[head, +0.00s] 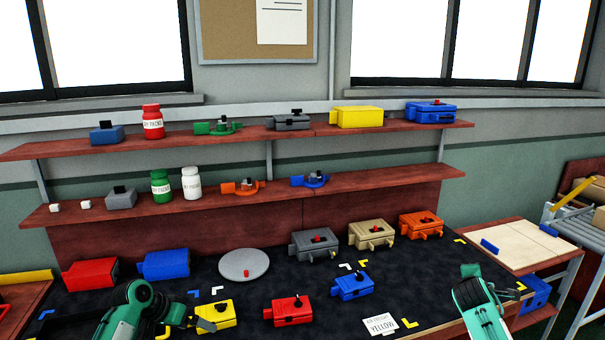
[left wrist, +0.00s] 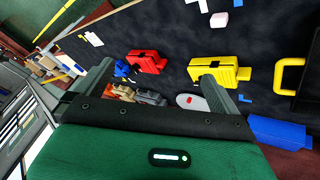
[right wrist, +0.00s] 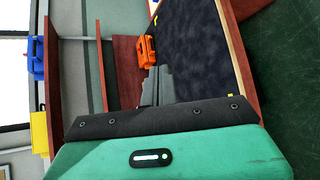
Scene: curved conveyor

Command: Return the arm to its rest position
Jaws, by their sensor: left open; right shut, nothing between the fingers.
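My left gripper (head: 203,324) is at the front left of the dark work surface (head: 250,310), close beside a yellow box (head: 222,316). In the left wrist view my left gripper (left wrist: 160,82) has its fingers wide apart with nothing held. The yellow box also shows there (left wrist: 215,70), partly behind one finger; I cannot tell whether they touch. My right gripper (head: 470,270) is over the right end of the surface, pointing away from me. In the right wrist view my right gripper (right wrist: 158,85) has its fingers together and empty.
A red box (head: 293,310), a blue box (head: 352,287) and a grey disc (head: 244,264) lie on the surface. Grey, tan and orange boxes (head: 421,225) stand at the back. Two shelves (head: 350,178) hold jars and parts. A pale-topped side table (head: 515,243) stands at the right.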

